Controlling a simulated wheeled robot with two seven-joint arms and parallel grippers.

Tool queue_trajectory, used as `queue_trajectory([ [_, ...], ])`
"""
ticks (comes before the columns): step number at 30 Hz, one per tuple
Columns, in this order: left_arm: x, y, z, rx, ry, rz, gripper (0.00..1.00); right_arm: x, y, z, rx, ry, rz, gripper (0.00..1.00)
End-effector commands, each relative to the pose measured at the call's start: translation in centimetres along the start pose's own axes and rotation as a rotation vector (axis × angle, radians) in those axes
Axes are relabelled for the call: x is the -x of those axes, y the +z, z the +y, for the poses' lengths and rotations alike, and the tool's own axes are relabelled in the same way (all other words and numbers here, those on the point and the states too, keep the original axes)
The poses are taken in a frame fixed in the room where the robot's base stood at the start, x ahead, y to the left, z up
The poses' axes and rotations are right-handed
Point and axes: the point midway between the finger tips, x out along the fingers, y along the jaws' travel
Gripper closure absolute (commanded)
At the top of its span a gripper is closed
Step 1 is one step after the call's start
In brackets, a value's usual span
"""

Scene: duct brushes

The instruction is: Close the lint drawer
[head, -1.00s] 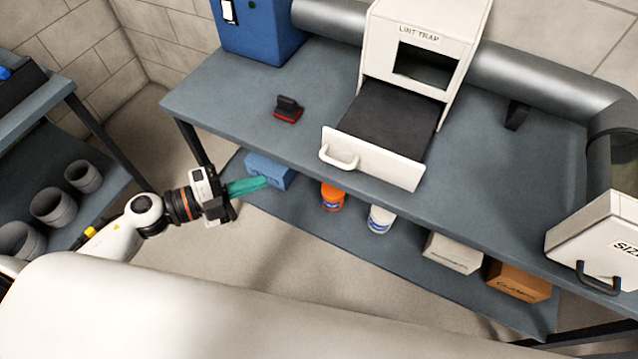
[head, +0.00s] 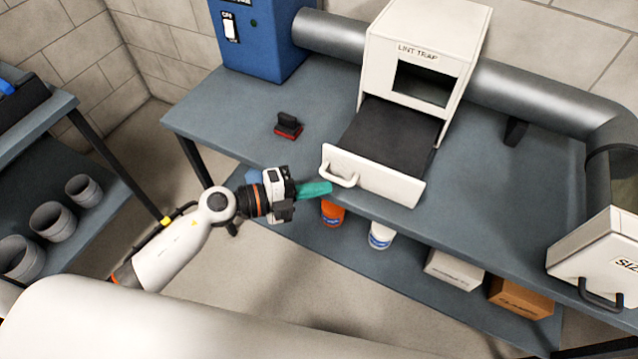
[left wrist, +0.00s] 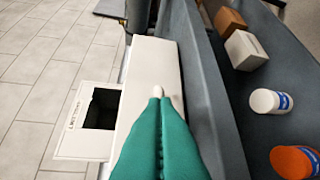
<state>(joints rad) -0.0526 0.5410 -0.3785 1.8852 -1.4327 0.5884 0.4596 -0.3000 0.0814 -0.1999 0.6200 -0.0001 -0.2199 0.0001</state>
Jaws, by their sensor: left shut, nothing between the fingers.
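The lint drawer's white front panel (head: 385,180) with its pale handle (head: 340,176) stands well out from the white lint trap housing (head: 385,33). Its dark inside (head: 385,140) lies open between panel and housing. My left gripper (head: 329,188) has teal fingers, shut and empty, just in front of the panel's left end by the handle. In the left wrist view the shut fingertips (left wrist: 160,98) point at the handle (left wrist: 158,90) on the drawer front (left wrist: 152,62) and hide part of it. I cannot tell whether they touch. My right gripper is not in view.
A red-and-black brush (head: 288,126) lies left of the drawer, near a blue box (head: 262,45). A white case (head: 600,262) stands at the right. Tubs and boxes sit on the lower shelf.

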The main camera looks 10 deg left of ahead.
Motion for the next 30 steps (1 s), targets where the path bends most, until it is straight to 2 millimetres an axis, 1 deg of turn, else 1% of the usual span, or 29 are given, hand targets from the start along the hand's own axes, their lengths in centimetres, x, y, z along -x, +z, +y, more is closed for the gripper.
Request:
queue_trajectory([
  [3, -0.5, -0.5, 0.0, 0.000, 0.000, 0.000, 1.00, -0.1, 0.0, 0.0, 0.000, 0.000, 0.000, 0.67],
  [15, -0.6, -0.7, 0.0, 0.000, 0.000, -0.001, 1.00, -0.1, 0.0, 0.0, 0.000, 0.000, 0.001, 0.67],
  [19, -1.2, -1.2, 0.3, 0.000, 0.001, -0.001, 1.00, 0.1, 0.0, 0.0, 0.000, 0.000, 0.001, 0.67],
  [23, -2.7, -2.6, 0.9, -0.001, 0.003, 0.001, 1.00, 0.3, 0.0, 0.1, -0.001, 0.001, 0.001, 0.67],
  [27, -5.2, -5.1, 1.7, -0.003, 0.003, 0.002, 1.00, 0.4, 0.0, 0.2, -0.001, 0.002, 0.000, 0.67],
  [30, -7.1, -6.9, 2.1, -0.003, 0.003, 0.002, 1.00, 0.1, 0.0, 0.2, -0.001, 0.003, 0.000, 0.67],
])
